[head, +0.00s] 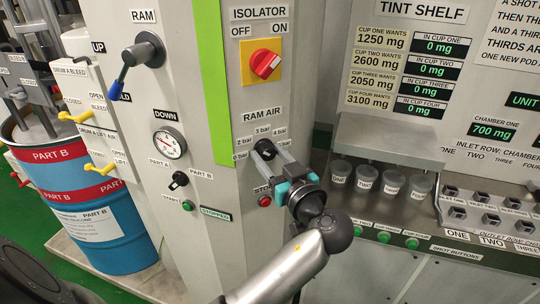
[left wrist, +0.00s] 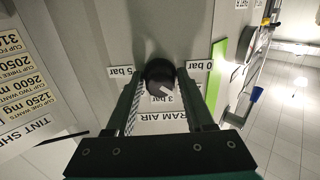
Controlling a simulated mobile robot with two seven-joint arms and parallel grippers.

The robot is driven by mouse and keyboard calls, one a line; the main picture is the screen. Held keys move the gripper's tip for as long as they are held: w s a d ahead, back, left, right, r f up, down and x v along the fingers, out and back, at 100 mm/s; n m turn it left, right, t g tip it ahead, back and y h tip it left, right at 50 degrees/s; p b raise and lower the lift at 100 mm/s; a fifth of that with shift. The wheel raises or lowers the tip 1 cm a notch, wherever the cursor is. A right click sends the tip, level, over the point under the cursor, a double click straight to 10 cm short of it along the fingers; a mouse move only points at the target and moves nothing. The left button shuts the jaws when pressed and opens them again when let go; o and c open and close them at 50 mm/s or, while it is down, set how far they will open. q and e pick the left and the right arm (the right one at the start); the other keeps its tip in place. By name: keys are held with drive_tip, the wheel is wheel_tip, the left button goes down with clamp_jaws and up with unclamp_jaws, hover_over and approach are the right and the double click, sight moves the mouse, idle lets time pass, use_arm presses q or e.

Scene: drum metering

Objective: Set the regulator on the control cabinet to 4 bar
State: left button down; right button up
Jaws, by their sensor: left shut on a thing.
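The regulator is a round black knob (head: 264,147) under the RAM AIR label on the grey control cabinet (head: 225,245). Bar labels ring it. My left gripper (head: 267,156) reaches the panel from the front and is shut on the knob. In the left wrist view the knob (left wrist: 160,76) sits between the two fingers, with the labels upside down. The 5 bar label (left wrist: 121,71) is left, 0 bar (left wrist: 208,66) right and 3 bar below. A white mark on the knob points down and right in that view; its exact reading is unclear. My right gripper is out of view.
A red isolator switch (head: 264,64) is above the regulator. A red stop button (head: 265,201) sits close below it, near my left fingers. A dial gauge (head: 169,143) and a black selector (head: 179,180) are left. The tint shelf (head: 385,143) with cups is right.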

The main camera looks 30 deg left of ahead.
use_arm(q)
drive_tip(key=shift+m, duration=0.3)
drive_tip(key=m+p, duration=0.1)
drive_tip(key=m, duration=0.3)
drive_tip(key=shift+r+p, duration=0.15)
drive_tip(key=shift+p, duration=0.15)
drive_tip(key=m+p, duration=0.2)
drive_tip(key=m, duration=0.3)
drive_tip(key=shift+s+a+r, duration=0.1)
drive_tip(key=m+p, duration=0.3)
drive_tip(key=m, duration=0.2)
drive_tip(key=shift+r, duration=0.1)
drive_tip(key=shift+m+p, duration=1.6)
drive_tip(key=shift+m, duration=0.9)
drive_tip(key=shift+c, duration=2.2)
unclamp_jaws()
